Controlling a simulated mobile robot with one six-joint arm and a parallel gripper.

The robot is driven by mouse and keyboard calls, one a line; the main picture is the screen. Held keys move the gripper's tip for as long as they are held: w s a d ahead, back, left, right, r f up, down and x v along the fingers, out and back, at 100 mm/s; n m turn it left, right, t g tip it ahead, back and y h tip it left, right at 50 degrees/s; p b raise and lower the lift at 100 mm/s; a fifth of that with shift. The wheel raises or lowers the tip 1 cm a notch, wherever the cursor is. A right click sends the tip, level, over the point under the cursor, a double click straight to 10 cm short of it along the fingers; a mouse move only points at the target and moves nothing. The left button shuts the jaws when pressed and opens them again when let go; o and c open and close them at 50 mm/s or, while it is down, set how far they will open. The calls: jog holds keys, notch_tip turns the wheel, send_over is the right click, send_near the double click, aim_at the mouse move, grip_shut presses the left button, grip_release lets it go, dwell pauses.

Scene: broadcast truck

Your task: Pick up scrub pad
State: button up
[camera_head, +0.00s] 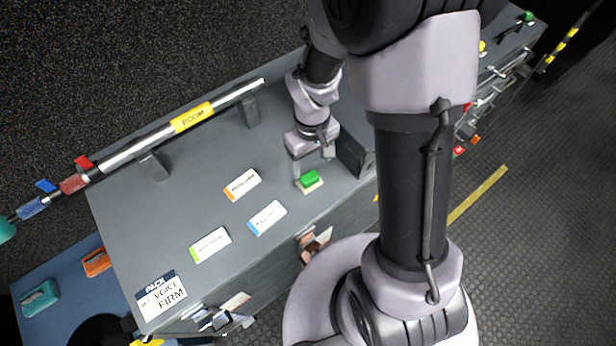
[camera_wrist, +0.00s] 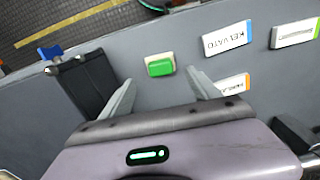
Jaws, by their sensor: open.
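The scrub pad is a small green block with a pale underside (camera_head: 310,180). It lies on the grey counter top near its front edge, and it also shows in the wrist view (camera_wrist: 160,66). My gripper (camera_wrist: 161,80) is open and empty. In the wrist view the pad sits between the lines of the two fingers, just past their tips. In the head view my gripper (camera_head: 305,168) is above and right beside the pad; I cannot tell its exact height.
Several white label cards, one of them here (camera_head: 267,218), lie left of the pad. A dark upright plate (camera_head: 350,153) stands close on the right. A boom pole (camera_head: 190,118) rests on brackets at the back.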

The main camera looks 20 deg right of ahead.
aim_at(310, 177)
notch_tip(310, 177, down, 4)
jog(key=shift+r+b, duration=0.2)
jog(key=shift+b, duration=0.3)
jog(key=f+b, duration=0.1)
jog(key=f, duration=0.1)
jog(key=f+b, duration=0.2)
jog(key=f, duration=0.1)
jog(key=shift+w+a+f, duration=0.1)
jog(key=shift+w+f, duration=0.2)
jog(key=shift+f, duration=0.05)
jog(key=shift+r, duration=0.2)
jog(key=shift+c, duration=0.2)
jog(key=c, duration=1.4)
